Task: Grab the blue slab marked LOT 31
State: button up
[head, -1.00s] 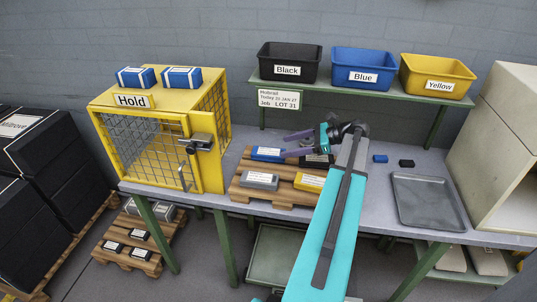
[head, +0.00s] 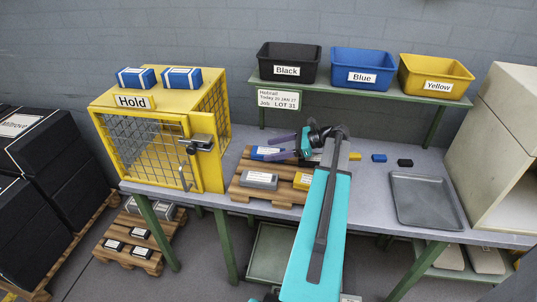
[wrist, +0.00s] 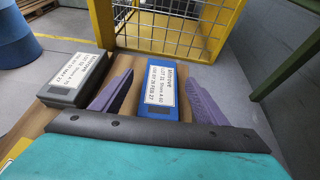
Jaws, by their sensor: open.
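A blue slab with a white label (head: 262,153) lies on a wooden pallet (head: 243,193) on the bench. In the wrist view the blue slab (wrist: 157,92) lies between my two purple fingers; its label seems to read LOT 31, though the print is small. My gripper (head: 271,149) is open around or just above this slab, with a visible gap on each side in the wrist view. It also shows in the wrist view (wrist: 160,78). I cannot tell its exact height over the slab.
A grey slab (head: 259,180) and a yellow slab (head: 303,181) share the pallet; a dark one is mostly behind my arm. The yellow Hold cage (head: 208,160) stands left. Black, Blue and Yellow bins sit on the shelf (head: 385,92) above. A grey tray (head: 425,200) lies right.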

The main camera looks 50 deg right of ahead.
aim_at(262, 150)
jog(key=shift+p+x, duration=0.7)
jog(key=shift+x, duration=1.65)
jog(key=shift+w+r, duration=0.1)
jog(key=shift+d, duration=0.1)
jog(key=c, duration=1.3)
